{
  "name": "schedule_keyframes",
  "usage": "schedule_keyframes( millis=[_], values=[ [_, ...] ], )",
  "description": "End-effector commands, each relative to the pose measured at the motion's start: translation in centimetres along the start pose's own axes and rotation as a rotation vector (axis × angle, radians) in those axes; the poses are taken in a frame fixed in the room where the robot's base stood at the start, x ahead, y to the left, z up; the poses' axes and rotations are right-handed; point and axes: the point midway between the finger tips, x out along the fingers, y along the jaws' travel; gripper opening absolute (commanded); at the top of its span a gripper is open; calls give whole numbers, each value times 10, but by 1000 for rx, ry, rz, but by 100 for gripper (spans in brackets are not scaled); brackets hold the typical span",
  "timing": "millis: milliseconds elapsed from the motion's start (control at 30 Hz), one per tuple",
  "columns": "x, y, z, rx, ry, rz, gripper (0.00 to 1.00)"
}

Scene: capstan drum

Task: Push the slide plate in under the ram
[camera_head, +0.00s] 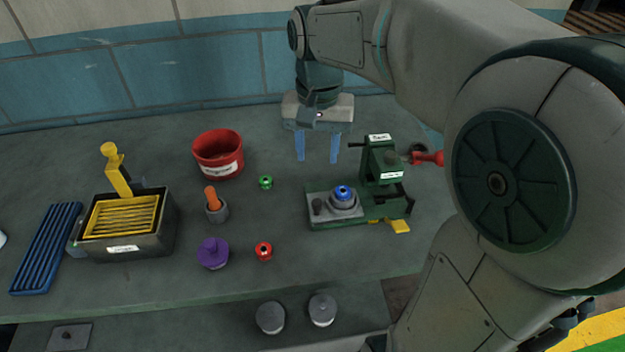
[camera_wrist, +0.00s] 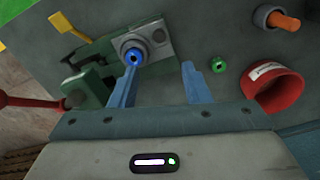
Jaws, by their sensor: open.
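The grey slide plate (camera_head: 343,213) sits on the left part of the green press base, out to the left of the upright. It bears a grey round holder with a blue ring-shaped part (camera_head: 343,192) and a small dark knob (camera_head: 317,207). The green press upright (camera_head: 382,160) stands to its right; the ram itself is hard to make out. My gripper (camera_head: 317,161) is open and empty, fingers down, behind and above the plate. In the wrist view the slide plate (camera_wrist: 158,34) shows beyond the fingers, with the blue part (camera_wrist: 131,57) at the left fingertip; contact cannot be told.
A red handle (camera_head: 428,158) sticks out right of the press, and a yellow piece (camera_head: 399,226) at its front. A red bucket (camera_head: 218,154), green ring (camera_head: 265,182) and red ring (camera_head: 263,251) stand left. The bench between bucket and press is mostly clear.

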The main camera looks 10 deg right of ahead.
Motion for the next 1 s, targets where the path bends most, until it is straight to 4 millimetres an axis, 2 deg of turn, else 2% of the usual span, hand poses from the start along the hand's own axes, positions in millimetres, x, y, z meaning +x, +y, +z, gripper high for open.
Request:
schedule_keyframes(
  millis=[167, 400, 600, 800, 1000],
  values=[
    [28, 1, 1, -1, -3, 2, 43],
    [80, 1, 1, -1, -5, 3, 43],
    [114, 1, 1, 0, -3, 2, 43],
    [131, 1, 1, -1, 0, 1, 43],
    [133, 1, 0, -1, 1, 0, 43]
  ],
)
